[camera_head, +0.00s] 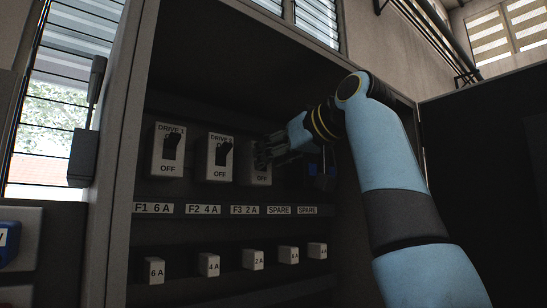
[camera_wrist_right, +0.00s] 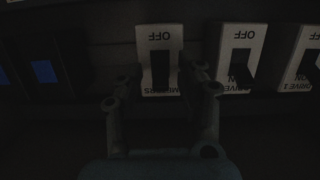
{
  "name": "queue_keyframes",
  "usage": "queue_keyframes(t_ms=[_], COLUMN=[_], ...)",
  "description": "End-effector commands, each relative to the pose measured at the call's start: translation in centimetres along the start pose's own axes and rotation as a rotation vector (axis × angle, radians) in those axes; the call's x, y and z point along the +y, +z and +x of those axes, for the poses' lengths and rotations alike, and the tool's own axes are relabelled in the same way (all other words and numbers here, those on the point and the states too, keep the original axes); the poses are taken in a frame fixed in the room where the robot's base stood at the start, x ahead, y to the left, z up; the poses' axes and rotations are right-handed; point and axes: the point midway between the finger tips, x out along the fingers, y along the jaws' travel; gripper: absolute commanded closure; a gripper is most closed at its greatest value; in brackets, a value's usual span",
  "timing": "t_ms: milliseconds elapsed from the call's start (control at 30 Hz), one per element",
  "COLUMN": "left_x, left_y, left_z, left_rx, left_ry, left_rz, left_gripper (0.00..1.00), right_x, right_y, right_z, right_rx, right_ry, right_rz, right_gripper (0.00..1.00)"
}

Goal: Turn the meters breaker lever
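The meters breaker (camera_wrist_right: 145,78) shows upside down in the wrist view: a white plate with OFF, the METERS label and a black lever (camera_wrist_right: 160,70). In the head view this breaker (camera_head: 262,176) is the third in the row, and my gripper hides its upper part. My right gripper (camera_wrist_right: 160,84) is open, with one finger on each side of the lever and gaps to it. In the head view the right gripper (camera_head: 264,152) reaches in from the right at the breaker's front. Whether it touches the plate is unclear. My left gripper is not in view.
The first drive breaker (camera_head: 166,150) and second drive breaker (camera_head: 218,157) stand left of the meters one, levers up. Dark blue-fronted units (camera_head: 321,178) sit to its right. Below run labels and small fuse blocks (camera_head: 209,265). The cabinet's left wall (camera_head: 125,150) carries a grey lever box (camera_head: 84,157) outside.

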Motion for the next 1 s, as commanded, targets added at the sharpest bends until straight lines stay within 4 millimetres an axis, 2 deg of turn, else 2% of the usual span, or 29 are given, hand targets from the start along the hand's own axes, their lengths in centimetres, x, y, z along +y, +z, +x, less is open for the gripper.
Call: queue_keyframes(t_ms=[267, 367, 800, 1000], left_x=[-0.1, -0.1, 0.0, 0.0], left_y=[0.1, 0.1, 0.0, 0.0], left_z=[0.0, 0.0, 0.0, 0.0], left_rx=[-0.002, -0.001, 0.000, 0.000], left_ry=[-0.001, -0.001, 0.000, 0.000], left_rz=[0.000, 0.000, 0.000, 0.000], left_gripper=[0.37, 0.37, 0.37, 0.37], right_x=[0.0, 0.1, 0.1, 0.0], right_y=[0.0, 0.0, 0.0, 0.0], right_z=[-0.1, -0.9, -9.9, -11.8], right_rx=[0.000, 0.002, 0.002, 0.000], right_ry=[0.000, 0.001, 0.004, 0.001], right_rz=[0.000, 0.000, -0.002, -0.001], right_gripper=[0.60, 0.60, 0.60, 0.60])
